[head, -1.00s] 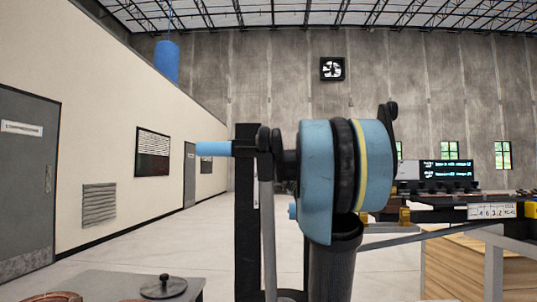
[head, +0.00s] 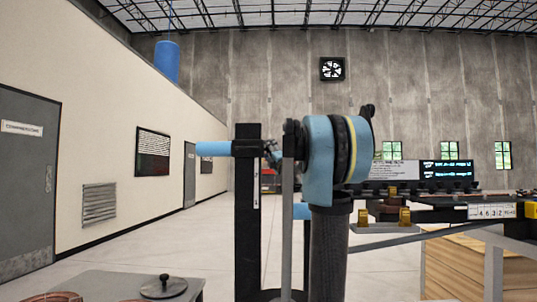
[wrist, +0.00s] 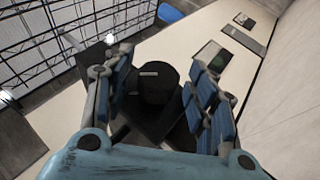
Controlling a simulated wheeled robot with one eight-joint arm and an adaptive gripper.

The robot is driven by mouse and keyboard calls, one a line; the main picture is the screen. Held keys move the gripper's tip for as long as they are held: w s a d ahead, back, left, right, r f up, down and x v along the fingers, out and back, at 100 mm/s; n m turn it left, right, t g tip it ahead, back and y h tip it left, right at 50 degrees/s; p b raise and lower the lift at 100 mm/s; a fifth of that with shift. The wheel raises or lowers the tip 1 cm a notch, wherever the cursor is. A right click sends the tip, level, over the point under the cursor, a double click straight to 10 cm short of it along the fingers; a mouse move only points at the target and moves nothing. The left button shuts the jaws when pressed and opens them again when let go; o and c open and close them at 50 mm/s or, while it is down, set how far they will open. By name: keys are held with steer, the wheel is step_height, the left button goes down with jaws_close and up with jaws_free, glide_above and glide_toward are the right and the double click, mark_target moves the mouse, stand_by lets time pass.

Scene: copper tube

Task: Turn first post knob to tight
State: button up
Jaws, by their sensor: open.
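A round black knob (wrist: 158,84) with a short white mark on its face shows in the middle of the wrist view. My gripper (wrist: 160,62) is open, with one blue-padded finger on each side of the knob. Gaps show between the pads and the knob, and I cannot tell how deep the fingers reach around it. In the head view a black upright post (head: 247,220) stands left of my arm, with a light blue horizontal cylinder (head: 213,148) at its left. My arm hides most of my gripper there, and I cannot make out the knob.
A grey table (head: 110,285) at the lower left carries a round dark lid (head: 163,287) and coppery coils. At the right stand a wooden crate (head: 470,260), a bench with brass-coloured parts (head: 404,217) and screens. The floor at the left is clear.

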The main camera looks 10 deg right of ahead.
steer(key=shift+w+r, duration=0.1)
steer(key=shift+w, duration=0.05)
steer(key=c, duration=1.1)
